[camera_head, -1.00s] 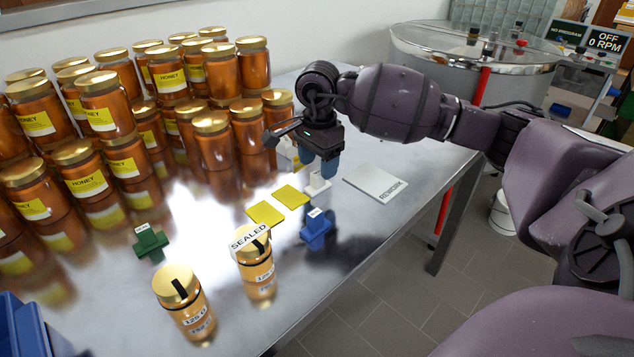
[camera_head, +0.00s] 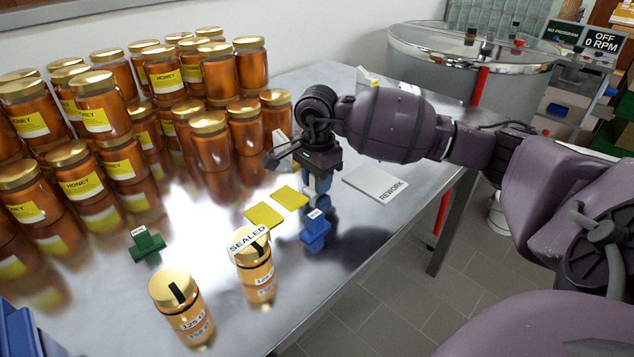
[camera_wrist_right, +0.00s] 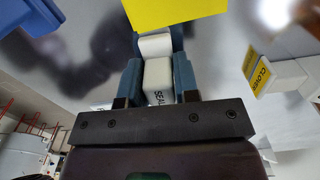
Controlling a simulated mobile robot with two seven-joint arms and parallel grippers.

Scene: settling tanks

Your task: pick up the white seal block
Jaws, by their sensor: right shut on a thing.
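The white seal block (camera_wrist_right: 157,75) sits between the two blue fingers of my right gripper (camera_wrist_right: 155,80) in the right wrist view, with part of its dark lettering showing. In the head view my right gripper (camera_head: 318,186) points down at the metal table, and its fingers mostly hide the block. The gripper is shut on the block. The block is at or very near the table top; I cannot tell whether it still touches. My left gripper is not in view.
A blue block (camera_head: 316,232) stands close in front of my right gripper, and yellow cards (camera_head: 290,197) lie to its left. A green block (camera_head: 148,243), two front jars (camera_head: 180,305) (camera_head: 255,268) and many honey jars (camera_head: 210,145) stand further left. The REWORK plate (camera_head: 370,181) lies right.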

